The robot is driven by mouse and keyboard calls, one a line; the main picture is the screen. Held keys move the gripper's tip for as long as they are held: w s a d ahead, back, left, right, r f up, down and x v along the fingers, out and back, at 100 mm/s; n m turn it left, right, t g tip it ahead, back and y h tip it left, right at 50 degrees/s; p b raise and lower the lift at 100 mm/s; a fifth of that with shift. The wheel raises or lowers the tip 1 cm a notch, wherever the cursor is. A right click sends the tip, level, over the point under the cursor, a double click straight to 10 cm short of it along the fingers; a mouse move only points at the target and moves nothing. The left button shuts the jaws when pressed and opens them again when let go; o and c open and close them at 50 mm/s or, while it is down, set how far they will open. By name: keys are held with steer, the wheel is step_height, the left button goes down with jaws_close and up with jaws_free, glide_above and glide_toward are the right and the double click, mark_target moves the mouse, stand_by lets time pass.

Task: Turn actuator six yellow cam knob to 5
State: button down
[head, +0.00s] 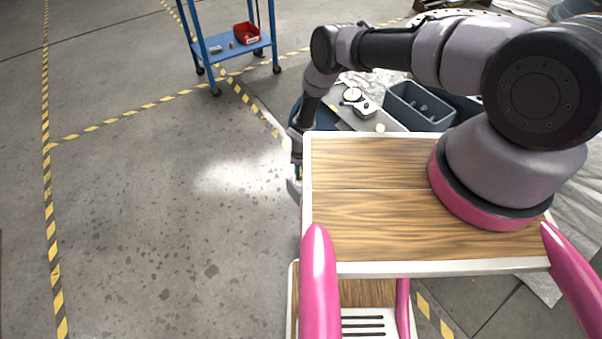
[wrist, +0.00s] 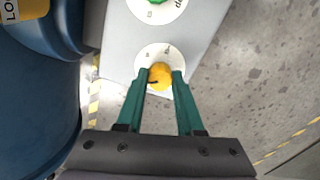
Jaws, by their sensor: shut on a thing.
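The yellow cam knob (wrist: 160,77) sits on a round white dial plate (wrist: 149,52) in the wrist view. The plate is on a light grey actuator housing (wrist: 117,40). My gripper (wrist: 161,80) has its two green fingers on either side of the knob, shut on it. A dark mark shows on the knob's left side. The dial's figures are too small to read. In the head view my gripper (head: 297,165) is low at the left edge of my wooden top, and the knob is hidden there.
A large blue rounded body (wrist: 40,90) fills the left. In the head view, grey bins (head: 418,107) stand behind my top, and a blue cart (head: 235,45) stands farther back. Floor at left is clear.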

steer(key=c, duration=0.5)
jaws_free()
steer(key=shift+c, duration=0.2)
step_height(320, 180, up, 11)
steer(key=shift+f, duration=0.1)
stand_by(0.3)
